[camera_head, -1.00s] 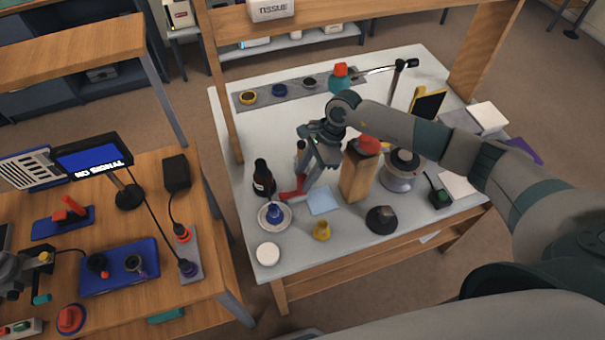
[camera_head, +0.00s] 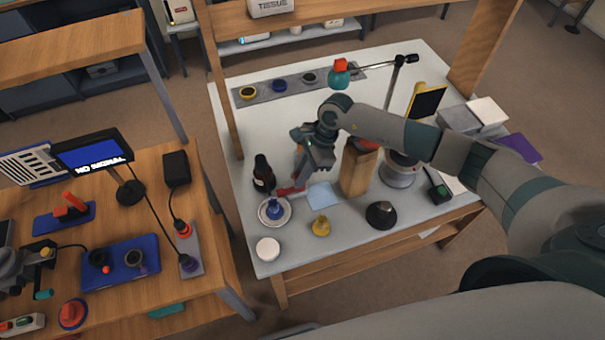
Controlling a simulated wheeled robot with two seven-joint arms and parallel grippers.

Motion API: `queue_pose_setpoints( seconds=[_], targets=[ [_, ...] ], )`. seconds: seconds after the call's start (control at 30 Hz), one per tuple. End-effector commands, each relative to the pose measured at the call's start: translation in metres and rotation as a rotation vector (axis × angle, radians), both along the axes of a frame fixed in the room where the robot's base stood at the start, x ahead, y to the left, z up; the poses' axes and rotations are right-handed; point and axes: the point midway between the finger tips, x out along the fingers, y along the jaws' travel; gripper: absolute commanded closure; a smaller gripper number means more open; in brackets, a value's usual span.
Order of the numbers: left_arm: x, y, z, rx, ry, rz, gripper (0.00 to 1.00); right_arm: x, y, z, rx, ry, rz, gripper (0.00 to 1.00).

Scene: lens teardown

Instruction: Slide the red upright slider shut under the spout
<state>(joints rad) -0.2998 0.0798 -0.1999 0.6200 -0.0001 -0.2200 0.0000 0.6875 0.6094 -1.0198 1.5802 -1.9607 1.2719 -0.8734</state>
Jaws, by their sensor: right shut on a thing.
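My right gripper (camera_head: 301,180) reaches down over the white table, left of a tall wooden block (camera_head: 357,172). It is shut on a small red piece (camera_head: 289,190) low at its fingertips, which it largely hides. I cannot tell whether this piece is the red upright slider. No spout can be made out clearly. On the left bench a red upright part (camera_head: 72,202) stands on a blue base, away from the gripper. My left gripper is out of view.
Close around the gripper are a dark bottle (camera_head: 263,174), a white dish (camera_head: 264,220) with a blue piece, a pale blue sheet (camera_head: 323,195) and a yellow piece (camera_head: 321,226). A teal lamp head (camera_head: 339,77) is behind. The front left corner holds a white disc (camera_head: 268,249).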

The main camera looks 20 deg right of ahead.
Motion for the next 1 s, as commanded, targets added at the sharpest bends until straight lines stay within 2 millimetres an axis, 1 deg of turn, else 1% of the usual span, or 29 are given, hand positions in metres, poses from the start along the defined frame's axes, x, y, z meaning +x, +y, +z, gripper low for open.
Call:
queue_pose_setpoints(
  seconds=[0.03,0.1,0.2,0.47,0.5,0.57,0.6,1.0],
  targets=[
    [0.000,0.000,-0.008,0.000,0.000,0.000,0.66,0.000,0.011,-0.002,0.004,-0.002,0.005,1.00],
    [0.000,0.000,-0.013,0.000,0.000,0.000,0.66,0.000,0.023,-0.003,0.004,-0.003,0.005,1.00],
    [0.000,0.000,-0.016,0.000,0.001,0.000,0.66,-0.001,0.034,-0.001,0.003,-0.003,0.003,1.00],
    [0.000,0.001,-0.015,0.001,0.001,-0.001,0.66,-0.002,0.037,0.001,0.005,-0.002,0.001,1.00],
    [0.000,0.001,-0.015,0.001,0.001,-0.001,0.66,-0.002,0.037,0.001,0.005,-0.002,0.001,0.82],
    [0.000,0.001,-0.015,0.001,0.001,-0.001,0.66,-0.002,0.037,0.001,0.005,-0.002,0.001,0.68],
    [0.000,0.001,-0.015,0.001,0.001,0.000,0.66,-0.002,0.037,0.001,0.005,-0.002,0.001,0.66],
    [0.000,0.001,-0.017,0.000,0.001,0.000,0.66,-0.001,0.034,0.003,0.002,-0.001,0.001,0.66]
  ],
)
